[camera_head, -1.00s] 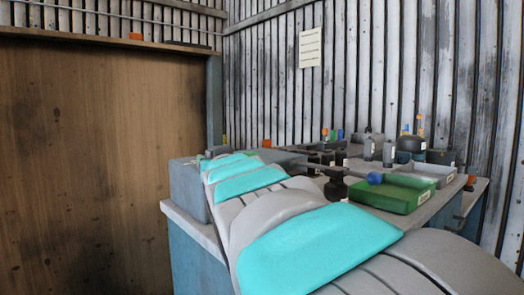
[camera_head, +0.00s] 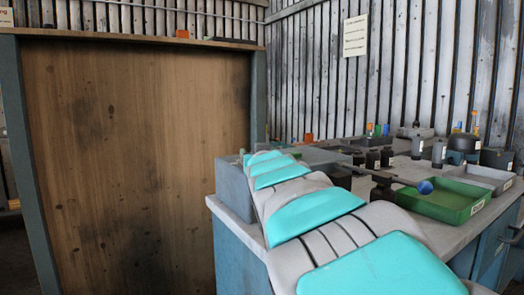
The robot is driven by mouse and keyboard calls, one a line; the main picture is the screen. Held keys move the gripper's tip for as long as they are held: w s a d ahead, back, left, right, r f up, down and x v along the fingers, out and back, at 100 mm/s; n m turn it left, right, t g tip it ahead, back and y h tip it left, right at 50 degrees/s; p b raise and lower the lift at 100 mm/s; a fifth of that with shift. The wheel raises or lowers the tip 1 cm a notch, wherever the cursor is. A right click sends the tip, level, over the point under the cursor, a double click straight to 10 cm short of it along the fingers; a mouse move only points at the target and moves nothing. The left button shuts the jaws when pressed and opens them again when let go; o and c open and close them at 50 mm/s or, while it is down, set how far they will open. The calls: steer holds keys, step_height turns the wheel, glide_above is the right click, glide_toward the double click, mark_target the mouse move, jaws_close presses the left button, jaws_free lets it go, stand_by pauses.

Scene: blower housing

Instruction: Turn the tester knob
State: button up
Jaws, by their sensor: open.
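My grey and turquoise arm reaches from the lower right over the workbench (camera_head: 232,212) towards its far left end. My gripper does not show; the far end of the arm is hidden behind its own links. I cannot make out a tester or its knob for certain. A blue ball (camera_head: 425,187) sits at the end of a dark bar on the bench, at the left edge of a green tray. A grey box (camera_head: 233,187) stands at the bench's left end, partly behind my arm.
The green tray (camera_head: 455,209) and a grey tray (camera_head: 485,178) lie on the right of the bench. Dark and grey cylinders (camera_head: 438,152) stand behind them. A large brown wooden panel (camera_head: 140,160) fills the left. A paper notice (camera_head: 355,36) hangs on the slatted wall.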

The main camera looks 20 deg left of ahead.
jaws_close()
stand_by(0.5)
